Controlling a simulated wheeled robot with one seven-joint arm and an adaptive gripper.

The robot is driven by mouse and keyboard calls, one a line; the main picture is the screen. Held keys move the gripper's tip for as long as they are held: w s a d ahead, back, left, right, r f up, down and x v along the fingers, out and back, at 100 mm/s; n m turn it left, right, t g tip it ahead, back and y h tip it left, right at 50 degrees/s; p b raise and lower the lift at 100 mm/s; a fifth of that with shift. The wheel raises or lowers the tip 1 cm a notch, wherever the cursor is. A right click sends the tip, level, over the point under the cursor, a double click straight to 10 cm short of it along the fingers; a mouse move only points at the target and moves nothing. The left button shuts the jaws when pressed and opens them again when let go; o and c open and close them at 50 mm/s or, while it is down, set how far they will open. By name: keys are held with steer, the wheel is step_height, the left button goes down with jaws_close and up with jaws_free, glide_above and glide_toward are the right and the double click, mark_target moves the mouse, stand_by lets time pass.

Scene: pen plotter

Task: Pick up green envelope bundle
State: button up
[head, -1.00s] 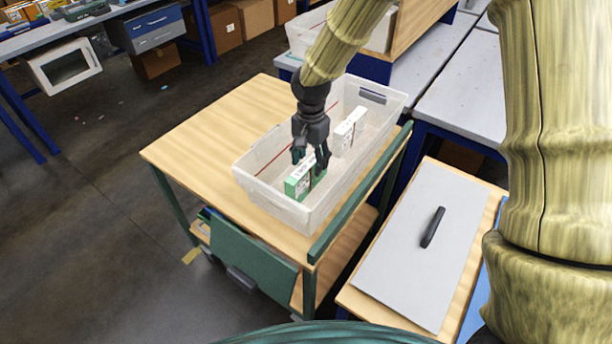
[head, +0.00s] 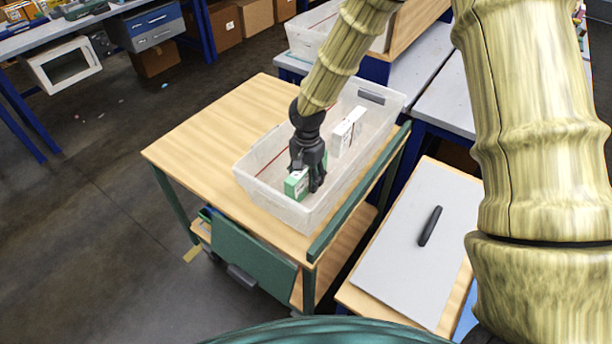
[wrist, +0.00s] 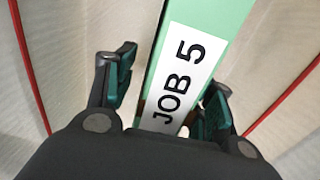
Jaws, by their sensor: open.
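The green envelope bundle (head: 295,185) stands in the near end of the translucent bin (head: 269,199). In the wrist view the bundle (wrist: 226,20) shows a white label reading "JOB 5" and lies between my two fingers. My gripper (head: 312,188) is down inside the bin over the bundle and hides part of it. In the wrist view my gripper (wrist: 168,95) is open, one finger on each side of the bundle, with a visible gap on the left. Whether the right finger touches it I cannot tell.
A white bundle (head: 347,132) stands farther back in the same bin. The bin rests on a wooden-topped cart (head: 200,150) with a green rail (head: 345,210) on its right. A grey board with a black handle (head: 430,226) lies to the right.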

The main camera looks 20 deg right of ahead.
jaws_close()
stand_by(0.3)
